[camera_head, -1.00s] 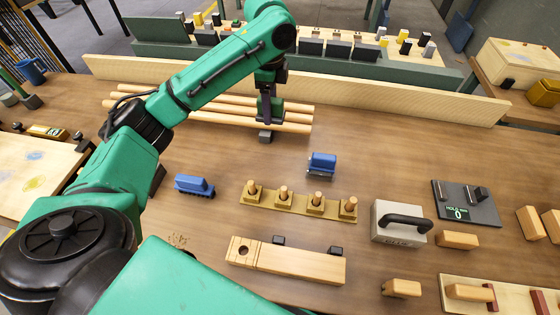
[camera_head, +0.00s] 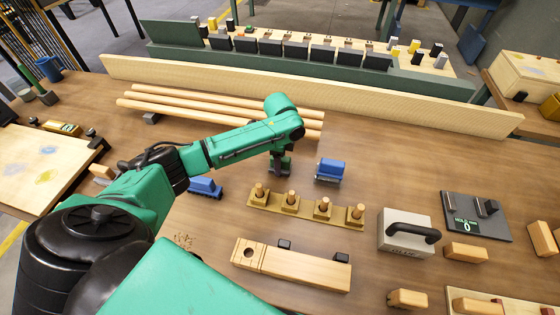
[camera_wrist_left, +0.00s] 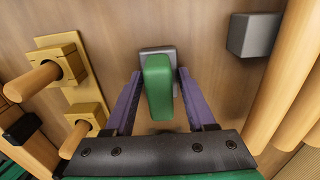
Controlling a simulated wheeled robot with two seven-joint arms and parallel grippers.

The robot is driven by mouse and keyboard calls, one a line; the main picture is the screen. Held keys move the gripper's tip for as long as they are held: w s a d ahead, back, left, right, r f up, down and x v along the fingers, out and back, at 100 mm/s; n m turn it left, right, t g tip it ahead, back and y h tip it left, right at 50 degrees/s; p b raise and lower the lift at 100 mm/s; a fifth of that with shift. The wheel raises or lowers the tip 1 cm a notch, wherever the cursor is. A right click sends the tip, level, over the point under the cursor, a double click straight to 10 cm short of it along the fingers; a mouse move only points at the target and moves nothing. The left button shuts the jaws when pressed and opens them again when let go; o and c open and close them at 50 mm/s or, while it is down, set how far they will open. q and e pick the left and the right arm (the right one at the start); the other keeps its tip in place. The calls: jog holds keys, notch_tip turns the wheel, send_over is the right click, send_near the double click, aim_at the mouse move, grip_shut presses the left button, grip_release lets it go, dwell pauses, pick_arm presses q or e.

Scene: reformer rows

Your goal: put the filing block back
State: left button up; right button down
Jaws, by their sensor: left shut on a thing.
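My left gripper (camera_head: 281,167) hangs over the table just behind the row of wooden pegs. In the left wrist view, the purple fingers (camera_wrist_left: 158,76) are shut on a block with a green upper part (camera_wrist_left: 159,92) and a grey base (camera_wrist_left: 150,52). I take this for the filing block. In the head view it is mostly hidden by the gripper and arm, and I cannot tell whether it touches the table. My right gripper is not in view.
The peg strip (camera_head: 292,207) lies just in front of my gripper, and a blue block (camera_head: 330,170) stands to its right. Long wooden rods (camera_head: 170,105) lie behind. Another blue block (camera_head: 206,187) is partly hidden by my arm. A grey handled block (camera_head: 402,235) stands right.

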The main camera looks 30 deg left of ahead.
pick_arm(q)
jog(key=o, duration=1.3)
notch_tip(320, 180, up, 12)
jog(key=shift+r+b, duration=0.1)
jog(key=shift+b, duration=0.35)
